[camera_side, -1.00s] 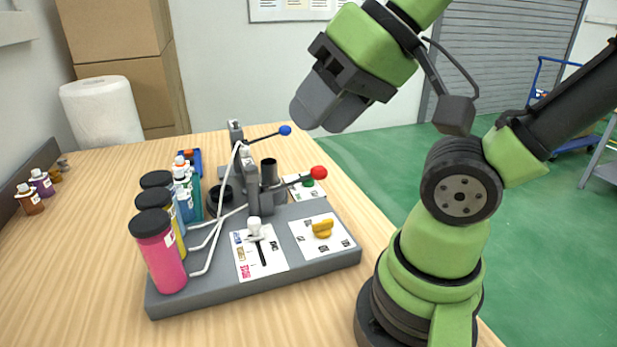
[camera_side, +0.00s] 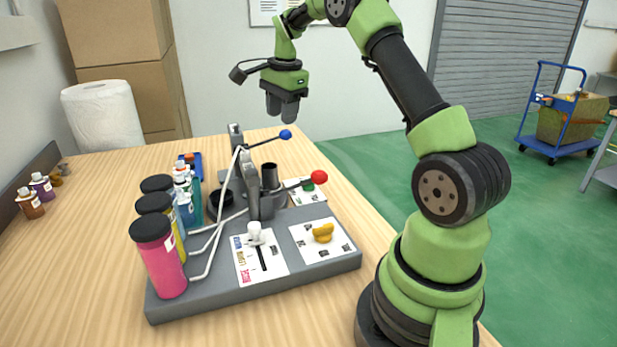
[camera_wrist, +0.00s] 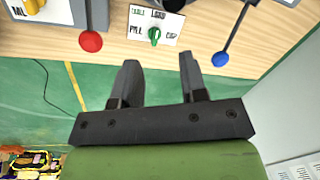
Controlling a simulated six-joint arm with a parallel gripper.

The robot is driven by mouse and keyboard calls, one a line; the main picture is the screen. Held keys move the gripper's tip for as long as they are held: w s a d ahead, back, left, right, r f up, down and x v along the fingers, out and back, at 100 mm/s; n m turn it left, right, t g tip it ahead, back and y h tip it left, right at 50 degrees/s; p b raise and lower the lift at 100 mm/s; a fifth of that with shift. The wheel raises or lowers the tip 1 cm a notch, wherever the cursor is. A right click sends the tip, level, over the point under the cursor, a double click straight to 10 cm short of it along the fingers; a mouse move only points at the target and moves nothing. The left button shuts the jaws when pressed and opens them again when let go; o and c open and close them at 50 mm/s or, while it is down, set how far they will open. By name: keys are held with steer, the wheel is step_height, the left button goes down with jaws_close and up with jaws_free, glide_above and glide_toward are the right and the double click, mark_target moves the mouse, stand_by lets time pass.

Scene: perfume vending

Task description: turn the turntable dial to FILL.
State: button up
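The small green dial (camera_wrist: 154,35) sits on a white label plate (camera_wrist: 141,41) in the wrist view. Lettering that looks like FILL is left of the knob and CAP right of it, with more text above. The knob's long side is roughly upright in that view; its exact pointing is too small to read. My gripper (camera_side: 283,115) is high above the station's far end, fingers downward. In the wrist view my gripper (camera_wrist: 160,60) has its fingers apart with nothing between them, clear of the dial.
A red-ball lever (camera_side: 319,177) and a blue-ball lever (camera_side: 285,134) flank the dial plate. A yellow dial (camera_side: 323,231) and a white slider knob (camera_side: 254,229) are on the near base (camera_side: 215,302). Coloured bottles (camera_side: 160,263) stand left.

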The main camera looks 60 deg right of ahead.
steer(key=s+d+f+m, duration=0.1)
steer(key=d+f, duration=0.1)
steer(key=f, duration=0.4)
steer(key=d+f+m+g, duration=0.1)
steer(key=d+f+m, duration=0.1)
steer(key=f, duration=0.5)
steer(key=s+d+f+m, duration=0.1)
steer(key=d+f+m, duration=0.1)
steer(key=f, duration=0.5)
steer(key=shift+s+d+g, duration=0.3)
steer(key=shift+s+d, duration=0.05)
steer(key=shift+d, duration=0.5)
jaws_close()
